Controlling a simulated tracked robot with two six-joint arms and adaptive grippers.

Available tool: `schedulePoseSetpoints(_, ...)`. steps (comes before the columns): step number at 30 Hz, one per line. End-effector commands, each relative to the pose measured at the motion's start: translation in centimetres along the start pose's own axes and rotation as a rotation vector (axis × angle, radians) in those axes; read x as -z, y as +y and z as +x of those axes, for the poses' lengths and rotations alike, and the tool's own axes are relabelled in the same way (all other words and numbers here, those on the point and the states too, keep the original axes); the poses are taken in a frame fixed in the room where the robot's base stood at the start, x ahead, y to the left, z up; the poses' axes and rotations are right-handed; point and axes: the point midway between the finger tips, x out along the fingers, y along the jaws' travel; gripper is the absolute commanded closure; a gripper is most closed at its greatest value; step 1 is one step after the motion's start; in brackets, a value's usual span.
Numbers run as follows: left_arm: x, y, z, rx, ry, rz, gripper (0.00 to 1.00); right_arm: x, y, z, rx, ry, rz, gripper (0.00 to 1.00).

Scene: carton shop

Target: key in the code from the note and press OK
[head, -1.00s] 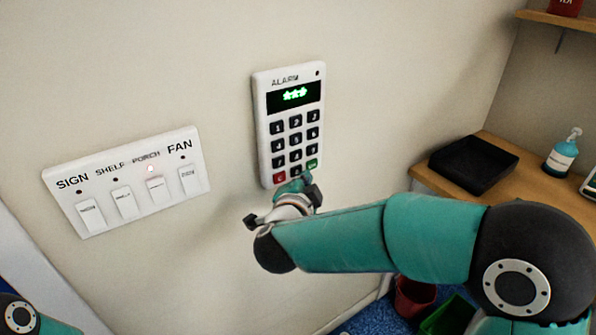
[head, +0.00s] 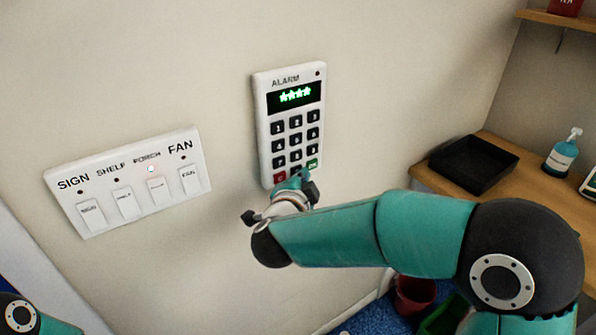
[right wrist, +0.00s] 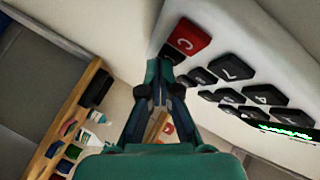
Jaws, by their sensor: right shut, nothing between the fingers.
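The white ALARM keypad (head: 262,130) is on the wall in the head view, with dark number keys, a red C key (head: 279,177) and a green OK key (head: 312,164) in its bottom row. Its display (head: 295,96) shows a row of several green stars. My right gripper (head: 303,178) is shut and empty, with its tips at the keypad's bottom edge by the bottom row; I cannot tell whether they touch a key. In the right wrist view the shut fingertips (right wrist: 165,62) are beside the red C key (right wrist: 188,37); the OK key is not clear there. No note is in view. My left gripper is out of view.
A white switch panel (head: 100,178) with SIGN, SHELF, PORCH and FAN switches is on the wall to the left; the PORCH light glows. At right, a wooden counter (head: 425,176) holds a black tray (head: 473,142) and a spray bottle (head: 563,153). A red bin (head: 412,297) stands below.

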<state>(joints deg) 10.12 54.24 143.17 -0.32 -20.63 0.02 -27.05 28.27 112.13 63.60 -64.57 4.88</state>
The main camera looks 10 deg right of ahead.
Motion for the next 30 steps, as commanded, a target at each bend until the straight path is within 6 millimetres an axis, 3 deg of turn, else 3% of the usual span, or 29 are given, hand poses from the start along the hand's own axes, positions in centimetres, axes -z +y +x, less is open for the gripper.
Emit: schedulePoseSetpoints(30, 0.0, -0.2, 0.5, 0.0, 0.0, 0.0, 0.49, 0.7, 0.7, -1.0, 0.0, 0.0, 0.0, 1.0)
